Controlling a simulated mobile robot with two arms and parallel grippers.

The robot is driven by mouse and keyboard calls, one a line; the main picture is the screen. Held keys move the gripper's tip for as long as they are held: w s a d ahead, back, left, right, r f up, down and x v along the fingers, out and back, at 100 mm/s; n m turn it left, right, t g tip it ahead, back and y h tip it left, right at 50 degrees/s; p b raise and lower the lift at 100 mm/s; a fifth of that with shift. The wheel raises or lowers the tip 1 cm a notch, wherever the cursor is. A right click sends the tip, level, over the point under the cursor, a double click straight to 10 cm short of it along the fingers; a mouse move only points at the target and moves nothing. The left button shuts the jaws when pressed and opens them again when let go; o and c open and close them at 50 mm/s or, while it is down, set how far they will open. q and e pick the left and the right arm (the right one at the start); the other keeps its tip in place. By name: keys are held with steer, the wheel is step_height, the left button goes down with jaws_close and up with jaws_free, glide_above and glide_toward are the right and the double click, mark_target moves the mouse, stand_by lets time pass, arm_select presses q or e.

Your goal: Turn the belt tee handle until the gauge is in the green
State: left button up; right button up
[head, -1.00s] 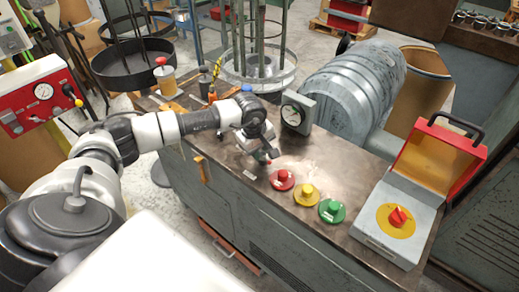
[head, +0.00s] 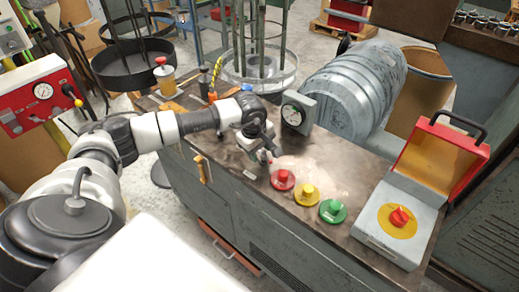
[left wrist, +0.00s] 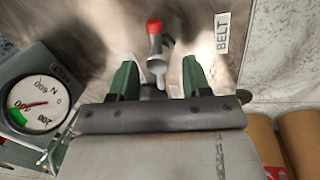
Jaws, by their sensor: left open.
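The belt tee handle (left wrist: 155,45), a grey bar with a red end, shows in the left wrist view beside a white BELT label (left wrist: 222,33). My left gripper (left wrist: 160,68) is open, its two green fingers apart on either side of the handle's lower part; I see no clear contact. In the head view the left gripper (head: 263,154) is low over the bench top, and the arm mostly hides the handle. The grey gauge (head: 296,112) stands behind the gripper. In the left wrist view its dial (left wrist: 33,104) has a green sector at the bottom, and the needle appears outside it.
Red (head: 283,180), yellow (head: 306,195) and green (head: 332,211) push buttons stand just right of the gripper. An open red-lidded box with a red knob (head: 400,217) is farther right. A large grey ribbed drum (head: 355,88) lies behind the bench.

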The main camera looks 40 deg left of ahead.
arm_select(q)
step_height(320, 180, up, 11)
steer(key=s, duration=0.2)
steer(key=shift+a+f+b, duration=0.15)
steer(key=shift+a+b, duration=0.15)
steer(key=shift+b, duration=0.15)
steer(key=shift+d+f, duration=0.1)
